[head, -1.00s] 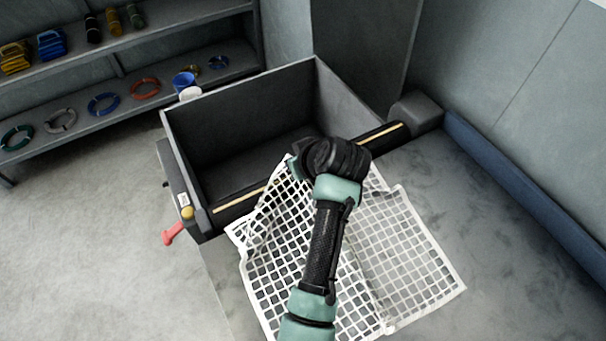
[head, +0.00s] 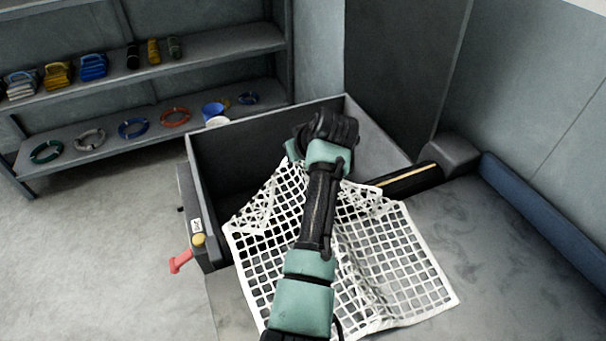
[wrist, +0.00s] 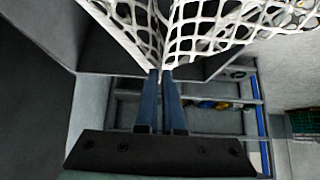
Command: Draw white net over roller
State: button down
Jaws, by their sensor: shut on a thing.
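The white net (head: 395,260) lies partly on the grey table, and its far part rises over the roller toward my gripper. The roller (head: 412,181), dark with a pale yellow stripe, runs along the near side of the grey bin (head: 240,135); the net and my arm hide its middle. My gripper (head: 293,148) is over the bin, beyond the roller. In the wrist view my gripper (wrist: 165,72) has its two blue fingers close together, shut on the edge of the white net (wrist: 215,25), which hangs from the tips.
A red handle (head: 181,260) and a yellow knob (head: 198,240) are at the bin's left side. A dark block (head: 449,153) stands at the roller's right end. Shelves (head: 95,150) with coiled rings and a blue cup (head: 212,110) stand behind. The table's right part is clear.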

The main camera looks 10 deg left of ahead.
notch_tip(320, 180, down, 9)
jog(key=w+b, duration=0.1)
jog(key=b, duration=0.5)
jog(key=shift+a, duration=0.35)
grip_release()
dwell(0.8)
notch_tip(320, 180, up, 6)
jog(key=s+d+g+h+p, duration=0.1)
jog(key=s+g+h+p, duration=0.1)
jog(key=g+p, duration=0.1)
jog(key=shift+d+g+h+p, duration=0.15)
jog(key=shift+g+h+p, duration=0.2)
jog(key=shift+p, duration=0.55)
jog(key=shift+w, duration=0.1)
